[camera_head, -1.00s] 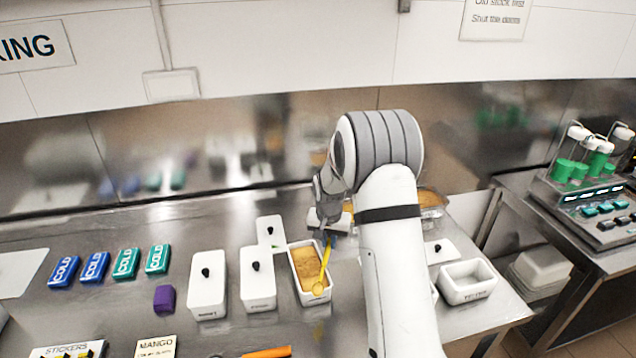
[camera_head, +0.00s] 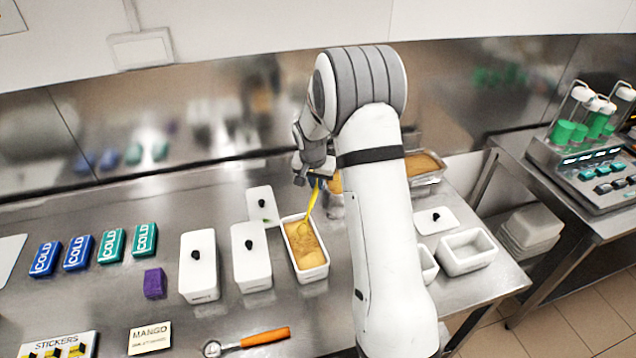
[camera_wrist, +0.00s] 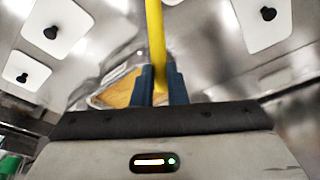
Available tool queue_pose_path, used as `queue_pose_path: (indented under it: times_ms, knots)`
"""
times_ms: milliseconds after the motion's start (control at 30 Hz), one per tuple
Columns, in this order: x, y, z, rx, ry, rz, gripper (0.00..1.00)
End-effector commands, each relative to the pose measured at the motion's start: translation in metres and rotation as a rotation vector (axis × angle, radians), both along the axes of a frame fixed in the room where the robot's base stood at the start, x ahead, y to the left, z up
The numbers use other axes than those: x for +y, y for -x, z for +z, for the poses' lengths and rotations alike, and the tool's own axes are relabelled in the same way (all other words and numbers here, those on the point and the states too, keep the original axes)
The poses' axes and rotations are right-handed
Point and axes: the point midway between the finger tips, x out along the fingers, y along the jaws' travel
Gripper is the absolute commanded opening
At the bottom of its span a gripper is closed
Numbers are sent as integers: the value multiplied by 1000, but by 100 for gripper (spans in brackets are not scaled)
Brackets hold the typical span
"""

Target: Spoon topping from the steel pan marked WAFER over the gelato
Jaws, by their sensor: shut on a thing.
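My gripper (camera_head: 315,180) is shut on the handle of a yellow spoon (camera_head: 311,206). The handle also stands between the dark blue jaws in the wrist view (camera_wrist: 155,40). The spoon tilts down to the left, its bowl over the far part of the orange-tan gelato (camera_head: 310,250) in an open white tub (camera_head: 314,275). I cannot tell whether the bowl touches the gelato or holds anything. Steel pans with tan contents stand behind my arm; one (camera_head: 430,178) shows at its right, another is mostly hidden. No WAFER mark is readable.
Two lidded white tubs (camera_head: 199,265) (camera_head: 251,257) stand left of the open tub, with a loose lid (camera_head: 263,205) behind. An orange-handled scoop (camera_head: 262,338) lies in front. An empty white tub (camera_head: 467,251) stands right. Blue and green COLD packs (camera_head: 78,252) lie left.

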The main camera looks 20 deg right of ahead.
Motion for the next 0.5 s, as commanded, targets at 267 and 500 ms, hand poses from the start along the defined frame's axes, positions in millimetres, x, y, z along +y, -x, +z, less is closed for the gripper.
queue_pose_path:
  times_ms: [267,500]
  knots:
    - [4,6,7,-88,54,1,0]
    - [5,10,15,-139,86,0,0]
